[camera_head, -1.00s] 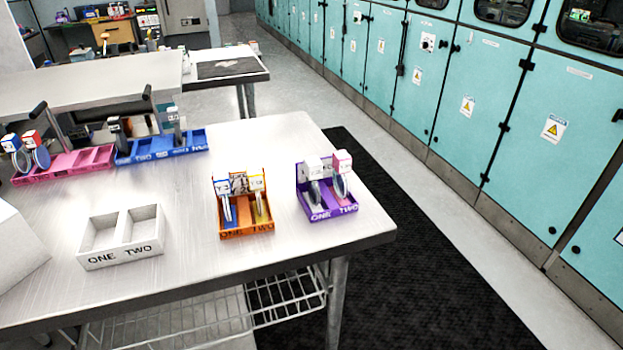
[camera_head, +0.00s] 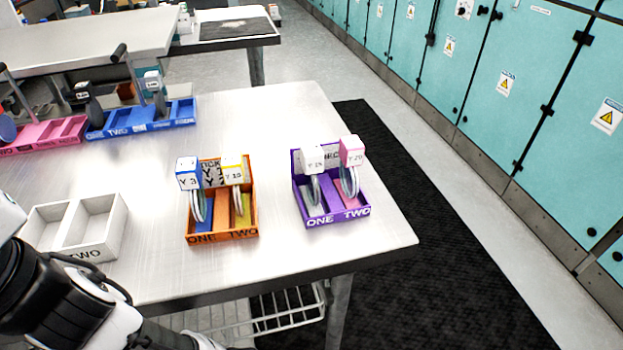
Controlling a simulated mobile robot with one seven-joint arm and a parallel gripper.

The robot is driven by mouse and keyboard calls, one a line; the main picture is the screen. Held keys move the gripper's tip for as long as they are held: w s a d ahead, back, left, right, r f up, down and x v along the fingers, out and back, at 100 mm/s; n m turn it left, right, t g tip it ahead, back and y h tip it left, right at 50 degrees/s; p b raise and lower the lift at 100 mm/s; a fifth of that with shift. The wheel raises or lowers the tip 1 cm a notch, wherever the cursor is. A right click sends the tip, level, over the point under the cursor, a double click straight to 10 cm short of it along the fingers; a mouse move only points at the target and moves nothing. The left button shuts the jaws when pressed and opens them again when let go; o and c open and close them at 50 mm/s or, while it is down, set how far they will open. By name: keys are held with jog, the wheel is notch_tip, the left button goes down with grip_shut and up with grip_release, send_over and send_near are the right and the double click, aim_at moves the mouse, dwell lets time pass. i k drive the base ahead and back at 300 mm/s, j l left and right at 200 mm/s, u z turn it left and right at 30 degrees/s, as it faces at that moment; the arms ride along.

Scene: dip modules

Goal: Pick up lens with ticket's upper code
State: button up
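An orange tray (camera_head: 222,236) marked ONE TWO stands near the table's front edge. It holds a lens with a blue-edged cube label reading about "Y 3" (camera_head: 189,180) on the left, and a lens with a yellow-edged label reading about "Y 15" (camera_head: 233,176) on the right. Behind them stands a ticket (camera_head: 212,173) with two code lines; its text is partly hidden by the labels, so I cannot read the upper code fully. My arm enters at the bottom left; my gripper's fingertips are not in view.
A purple tray (camera_head: 337,217) to the right holds two lenses, one white-labelled (camera_head: 312,158), one pink-labelled "Y 20" (camera_head: 352,153). A white two-compartment tray (camera_head: 95,226) is empty where visible. Blue (camera_head: 143,128) and pink (camera_head: 44,144) trays stand behind left. The table middle is clear.

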aim_at(312, 154)
jog(key=k+j+z, duration=0.2)
jog(key=j, duration=0.15)
jog(key=k+j+z, duration=0.25)
jog(key=j+z, duration=0.25)
jog(key=j, duration=0.45)
